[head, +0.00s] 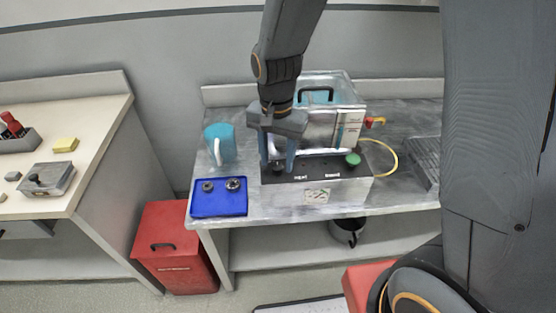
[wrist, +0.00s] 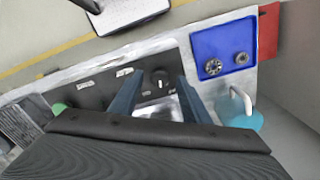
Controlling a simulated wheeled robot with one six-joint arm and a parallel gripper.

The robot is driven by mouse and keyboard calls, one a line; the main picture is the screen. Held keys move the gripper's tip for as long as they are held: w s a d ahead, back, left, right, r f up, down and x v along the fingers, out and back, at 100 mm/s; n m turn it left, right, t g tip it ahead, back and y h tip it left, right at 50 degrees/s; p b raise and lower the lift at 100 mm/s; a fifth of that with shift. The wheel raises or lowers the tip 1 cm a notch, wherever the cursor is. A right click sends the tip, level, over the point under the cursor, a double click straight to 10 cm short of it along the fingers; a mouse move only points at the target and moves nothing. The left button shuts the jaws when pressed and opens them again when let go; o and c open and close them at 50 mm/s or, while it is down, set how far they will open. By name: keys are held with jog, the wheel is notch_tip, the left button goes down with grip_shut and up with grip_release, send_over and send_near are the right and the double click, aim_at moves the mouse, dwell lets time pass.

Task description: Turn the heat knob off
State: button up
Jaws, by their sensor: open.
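A washer-like metal bath unit (head: 318,128) with a clear lid and a black front panel stands on the grey bench. A round black knob (wrist: 160,79) with a pale pointer line sits on the panel; I take it as the heat knob, though the labels are too small to read surely. My gripper (head: 277,160) is open above the panel's left end, its fingers pointing down. In the wrist view my gripper (wrist: 157,84) has one finger on each side of the knob, with gaps; contact cannot be told. A green knob (head: 353,159) sits at the panel's right end.
A blue tray (head: 219,209) with two metal parts lies left of the unit. A blue jug (head: 226,145) with a white handle stands behind the tray. A yellow hose (head: 392,157) is at the right. A red bin (head: 175,220) stands on the floor.

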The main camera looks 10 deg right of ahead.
jog(key=shift+f, duration=0.8)
jog(key=shift+c, duration=0.3)
jog(key=c, duration=1)
jog(key=shift+n, duration=0.3)
jog(key=n+p, duration=0.1)
jog(key=n, duration=0.1)
jog(key=shift+n, duration=0.3)
jog(key=shift+n+p, duration=0.55)
jog(key=shift+n, duration=0.85)
